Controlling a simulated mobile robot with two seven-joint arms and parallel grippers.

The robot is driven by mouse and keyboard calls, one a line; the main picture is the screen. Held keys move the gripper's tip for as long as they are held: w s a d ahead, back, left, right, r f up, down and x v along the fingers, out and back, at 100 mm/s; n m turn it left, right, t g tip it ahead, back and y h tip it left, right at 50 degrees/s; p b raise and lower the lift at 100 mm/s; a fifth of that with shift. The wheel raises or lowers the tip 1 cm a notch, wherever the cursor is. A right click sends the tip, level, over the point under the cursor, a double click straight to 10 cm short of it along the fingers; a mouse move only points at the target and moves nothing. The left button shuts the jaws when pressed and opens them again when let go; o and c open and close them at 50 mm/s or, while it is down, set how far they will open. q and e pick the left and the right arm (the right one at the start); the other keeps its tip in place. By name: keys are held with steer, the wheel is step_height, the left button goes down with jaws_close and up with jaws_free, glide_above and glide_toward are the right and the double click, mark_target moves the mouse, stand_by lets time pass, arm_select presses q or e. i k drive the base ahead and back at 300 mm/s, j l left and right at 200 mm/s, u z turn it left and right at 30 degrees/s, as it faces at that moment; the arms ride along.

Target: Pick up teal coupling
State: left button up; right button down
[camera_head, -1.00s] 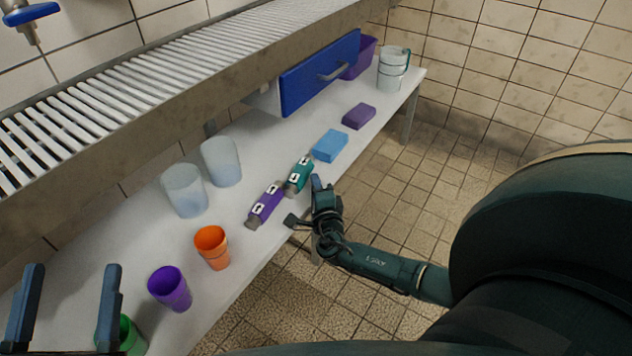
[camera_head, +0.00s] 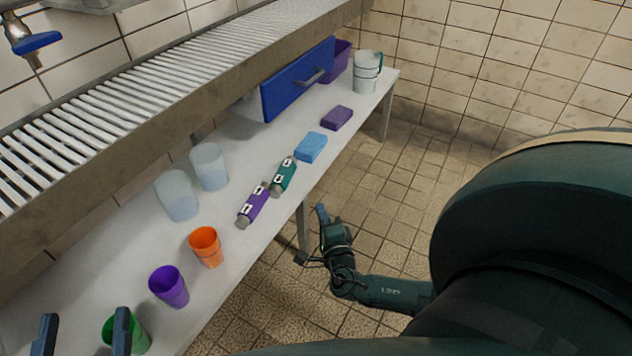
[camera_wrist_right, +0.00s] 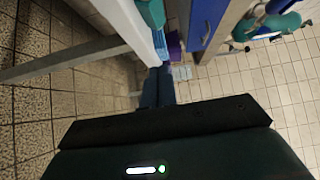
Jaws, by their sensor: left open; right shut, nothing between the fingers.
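The teal coupling (camera_head: 284,176) lies on the white table, just beyond a purple coupling (camera_head: 252,205) and near the blue sponge. It carries white marks and a grey end. My right gripper (camera_head: 321,213) is shut and empty, off the front edge of the table and apart from the coupling. Its closed fingers show in the right wrist view (camera_wrist_right: 157,86). A teal shape at the top of that view may be the coupling, but it is cut off. My left gripper (camera_head: 84,335) is open and empty at the bottom left, by the green cup.
The table (camera_head: 232,260) also holds a blue sponge (camera_head: 311,147), a purple sponge (camera_head: 337,118), an orange cup (camera_head: 206,247), a purple cup (camera_head: 169,287), a green cup (camera_head: 138,335) and two clear cups. A slatted rack and blue drawer (camera_head: 297,80) overhang the back.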

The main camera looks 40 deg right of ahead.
mark_target(284, 176)
steer(key=k, duration=1)
